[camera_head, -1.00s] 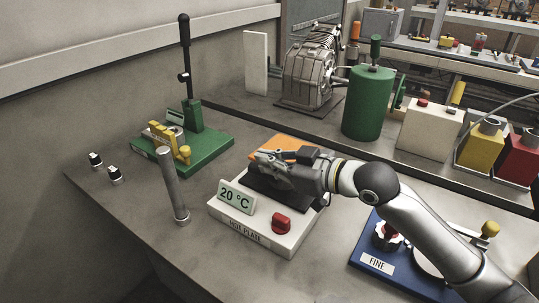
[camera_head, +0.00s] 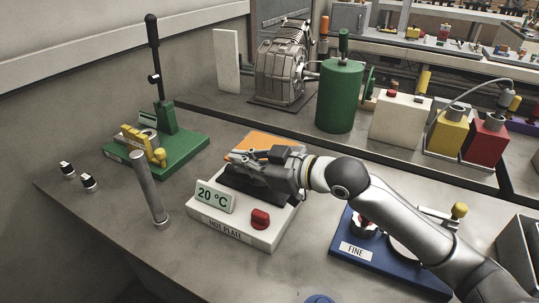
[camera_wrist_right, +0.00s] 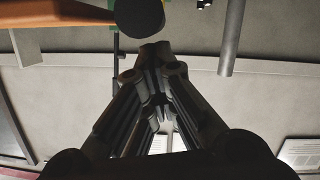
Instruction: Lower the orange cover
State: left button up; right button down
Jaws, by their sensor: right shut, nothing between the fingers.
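The orange cover (camera_head: 262,142) shows as a flat orange patch at the back of the white hot plate (camera_head: 236,226), partly hidden by my right gripper. My right gripper (camera_head: 236,158) is shut and empty, above the dark plate surface and just in front of the orange patch. In the right wrist view an orange edge (camera_wrist_right: 50,12) and a dark round knob (camera_wrist_right: 140,14) lie at the top, beyond the closed fingertips (camera_wrist_right: 158,100). I cannot tell whether the fingers touch the cover. My left gripper is not in view.
The hot plate has a "20 °C" display (camera_head: 214,196) and a red knob (camera_head: 261,218). A grey post (camera_head: 150,188) stands to its left, near a green lever press (camera_head: 190,150). A blue "FINE" base (camera_head: 385,262) sits to the right, under my arm.

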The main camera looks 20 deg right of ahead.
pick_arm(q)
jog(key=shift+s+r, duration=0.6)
pick_arm(e)
jog(key=s+d+r, duration=0.5)
jog(key=s, duration=0.3)
jog(key=shift+d+r, duration=0.3)
